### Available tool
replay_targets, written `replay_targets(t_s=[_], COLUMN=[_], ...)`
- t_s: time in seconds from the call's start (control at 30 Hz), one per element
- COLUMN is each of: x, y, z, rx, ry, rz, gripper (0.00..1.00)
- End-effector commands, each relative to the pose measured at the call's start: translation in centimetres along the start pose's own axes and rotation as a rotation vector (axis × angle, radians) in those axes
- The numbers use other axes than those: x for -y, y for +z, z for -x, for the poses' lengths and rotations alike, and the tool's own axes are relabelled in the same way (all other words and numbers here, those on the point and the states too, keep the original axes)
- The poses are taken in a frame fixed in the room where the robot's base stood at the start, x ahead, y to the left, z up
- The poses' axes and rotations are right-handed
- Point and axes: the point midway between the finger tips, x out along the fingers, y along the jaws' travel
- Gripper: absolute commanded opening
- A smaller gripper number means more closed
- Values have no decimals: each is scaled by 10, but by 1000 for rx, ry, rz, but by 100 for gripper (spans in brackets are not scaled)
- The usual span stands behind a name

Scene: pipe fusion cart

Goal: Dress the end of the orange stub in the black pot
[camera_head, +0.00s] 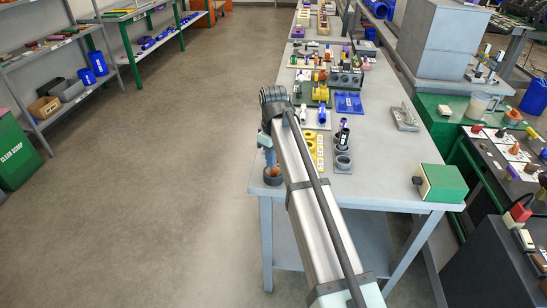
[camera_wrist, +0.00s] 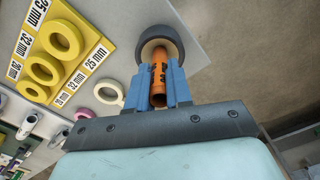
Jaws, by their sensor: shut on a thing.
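My gripper (camera_wrist: 160,72) has two blue fingers shut on the orange stub (camera_wrist: 158,78), a short orange tube with dark marks. The stub's far end reaches to the black pot (camera_wrist: 180,38), a round dark-walled pot with a pale inside. I cannot tell how deep the end sits or whether it touches the pot. In the head view my gripper (camera_head: 269,158) is at the table's left edge, pointing down over the black pot (camera_head: 273,181), with a little orange showing at the pot's mouth. My arm hides part of this area.
A yellow size board with rings (camera_wrist: 62,35) lies beside the pot, with a loose pale ring (camera_wrist: 122,88) near it. A green box (camera_head: 440,183) sits at the table's front right.

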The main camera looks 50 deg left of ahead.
Motion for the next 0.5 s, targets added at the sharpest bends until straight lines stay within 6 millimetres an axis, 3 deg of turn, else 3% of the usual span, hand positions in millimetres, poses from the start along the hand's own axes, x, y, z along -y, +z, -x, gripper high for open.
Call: replay_targets(t_s=[0.3,0.5], x=[0,0], y=[0,0], z=[-2,-2], rx=[0,0], ry=[-1,-1], rz=[-268,-256], gripper=[0,0])
